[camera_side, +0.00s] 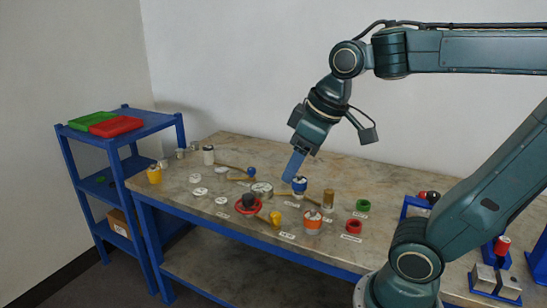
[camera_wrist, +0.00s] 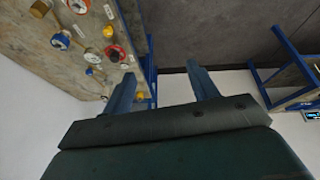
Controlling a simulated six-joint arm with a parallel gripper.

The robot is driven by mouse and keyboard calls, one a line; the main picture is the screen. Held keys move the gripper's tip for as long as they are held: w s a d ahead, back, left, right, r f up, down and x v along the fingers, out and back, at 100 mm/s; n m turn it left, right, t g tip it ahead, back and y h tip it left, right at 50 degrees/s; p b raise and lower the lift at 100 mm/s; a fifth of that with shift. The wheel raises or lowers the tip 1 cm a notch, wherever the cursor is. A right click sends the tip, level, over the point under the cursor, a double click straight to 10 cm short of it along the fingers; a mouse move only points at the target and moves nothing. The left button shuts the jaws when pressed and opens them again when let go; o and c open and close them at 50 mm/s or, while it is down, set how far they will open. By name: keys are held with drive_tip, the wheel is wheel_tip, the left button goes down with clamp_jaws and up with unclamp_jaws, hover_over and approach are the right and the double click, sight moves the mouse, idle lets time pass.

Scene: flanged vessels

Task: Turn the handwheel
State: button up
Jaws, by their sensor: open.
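A red ring with a dark hub (camera_side: 248,204), which looks like the handwheel, sits near the front edge of the bench, left of centre. My gripper (camera_side: 288,178) hangs above the bench, tilted down, to the right of and above the red ring in the side view. Its blue fingers appear close to a blue-banded vessel (camera_side: 300,185); I cannot tell whether they touch it. In the wrist view my gripper (camera_wrist: 161,72) has its two fingers wide apart with nothing between them.
An orange and white vessel (camera_side: 313,221), a green ring (camera_side: 363,205) and a red ring (camera_side: 353,226) stand to the right. Several pale discs and brass-coloured handles lie on the bench (camera_side: 213,226). A blue shelf (camera_side: 150,121) with green and red trays stands left.

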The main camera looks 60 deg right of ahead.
drive_tip(key=w+d+n+g, duration=0.15)
drive_tip(key=w+d, duration=0.25)
drive_tip(key=w, duration=0.5)
drive_tip(key=n+g, duration=0.3)
drive_tip(key=n, duration=0.3)
hover_over(248, 195)
wheel_tip(248, 195, down, 15)
drive_tip(key=shift+r, duration=0.15)
drive_tip(key=shift+a, duration=0.1)
wheel_tip(248, 195, down, 14)
drive_tip(key=shift+r, duration=0.1)
drive_tip(key=c, duration=1)
